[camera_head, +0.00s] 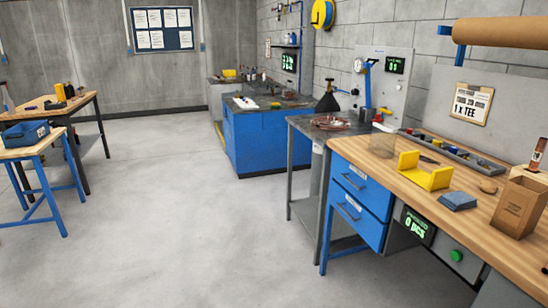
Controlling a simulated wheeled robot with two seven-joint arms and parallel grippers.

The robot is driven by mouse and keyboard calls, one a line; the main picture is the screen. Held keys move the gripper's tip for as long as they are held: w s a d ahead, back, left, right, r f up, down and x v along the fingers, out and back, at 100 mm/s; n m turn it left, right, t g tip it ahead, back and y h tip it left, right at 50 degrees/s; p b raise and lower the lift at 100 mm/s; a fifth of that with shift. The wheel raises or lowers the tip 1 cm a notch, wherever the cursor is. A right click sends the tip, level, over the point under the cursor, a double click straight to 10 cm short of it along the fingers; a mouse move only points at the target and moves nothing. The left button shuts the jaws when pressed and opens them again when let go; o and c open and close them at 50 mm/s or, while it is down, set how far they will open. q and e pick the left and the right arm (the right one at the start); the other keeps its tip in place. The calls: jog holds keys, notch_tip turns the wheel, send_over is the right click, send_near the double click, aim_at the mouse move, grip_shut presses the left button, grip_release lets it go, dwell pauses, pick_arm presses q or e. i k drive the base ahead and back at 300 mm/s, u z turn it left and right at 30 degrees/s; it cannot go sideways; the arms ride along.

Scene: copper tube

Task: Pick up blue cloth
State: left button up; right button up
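A folded blue cloth (458,200) lies flat on the wooden workbench top (400,170) at the right. It lies between a yellow U-shaped holder (424,173) and a brown cardboard box (519,205), apart from both. Nothing covers it from this view. Neither of my grippers is in view.
A small tan round object (488,187) lies behind the cloth, and a grey parts rail (455,153) runs along the bench back. Blue drawers (360,203) sit under the bench. The concrete floor (190,220) to the left is clear. Two tables stand at the far left.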

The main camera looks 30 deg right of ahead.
aim_at(457, 201)
jog(key=z, duration=0.7)
jog(key=i, duration=1.5)
jog(key=z, duration=1.25)
